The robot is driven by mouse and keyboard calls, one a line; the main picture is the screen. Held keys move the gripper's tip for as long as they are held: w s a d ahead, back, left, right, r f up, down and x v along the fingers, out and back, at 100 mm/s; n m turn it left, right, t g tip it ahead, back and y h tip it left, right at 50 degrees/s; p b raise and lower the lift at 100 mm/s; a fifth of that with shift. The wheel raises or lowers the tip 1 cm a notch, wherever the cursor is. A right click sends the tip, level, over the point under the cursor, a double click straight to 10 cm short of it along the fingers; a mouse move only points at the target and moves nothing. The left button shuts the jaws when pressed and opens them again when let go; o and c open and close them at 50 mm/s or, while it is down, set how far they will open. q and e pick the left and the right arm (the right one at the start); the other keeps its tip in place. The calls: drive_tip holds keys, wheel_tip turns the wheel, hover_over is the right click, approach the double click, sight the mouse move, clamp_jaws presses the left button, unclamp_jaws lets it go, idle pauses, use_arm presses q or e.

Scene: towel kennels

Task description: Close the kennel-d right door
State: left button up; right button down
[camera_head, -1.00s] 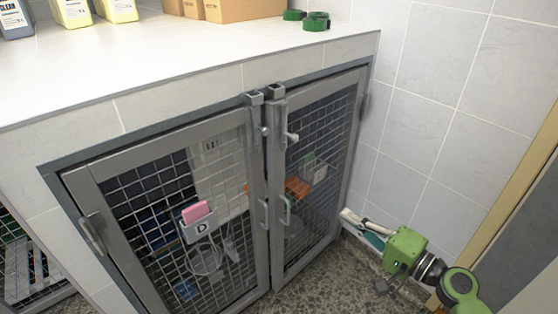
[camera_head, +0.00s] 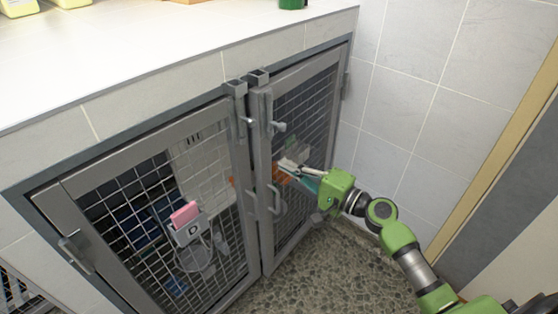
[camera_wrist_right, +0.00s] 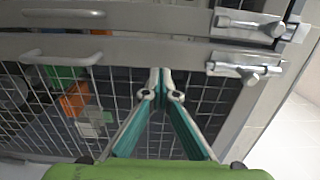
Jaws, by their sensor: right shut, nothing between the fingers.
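The kennel-d right door (camera_head: 262,170) is a grey metal frame with wire mesh, and it stands slightly ajar beside the left door (camera_head: 243,190). The left door carries a holder marked D (camera_head: 187,233). The right door has a pull handle (camera_head: 274,200) and a slide bolt (camera_head: 276,127). My right gripper (camera_head: 284,165) is shut and empty, in front of the right door's mesh near its handle. In the wrist view its fingertips (camera_wrist_right: 160,75) meet by the door's frame bar (camera_wrist_right: 150,48); I cannot tell whether they touch it. My left gripper is out of view.
A white tiled counter (camera_head: 150,55) runs above the kennel, with a green roll (camera_head: 292,3) near its edge. A tiled wall (camera_head: 415,90) stands close on the right. The speckled floor (camera_head: 320,265) in front is clear.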

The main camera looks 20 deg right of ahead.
sight(270, 155)
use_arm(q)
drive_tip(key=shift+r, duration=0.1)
use_arm(e)
drive_tip(key=shift+x, duration=1.55)
drive_tip(key=shift+w, duration=0.15)
drive_tip(key=w+a+p, duration=0.1)
drive_tip(key=w+m+h+p, duration=0.1)
drive_tip(key=shift+w+a+t, duration=0.35)
drive_tip(key=shift+t, duration=0.05)
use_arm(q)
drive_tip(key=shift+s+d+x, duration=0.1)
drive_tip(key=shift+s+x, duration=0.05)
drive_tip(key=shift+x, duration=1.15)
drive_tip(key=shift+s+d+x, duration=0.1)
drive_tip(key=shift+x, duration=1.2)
use_arm(e)
drive_tip(key=shift+r+h, duration=0.3)
drive_tip(key=shift+h, duration=0.2)
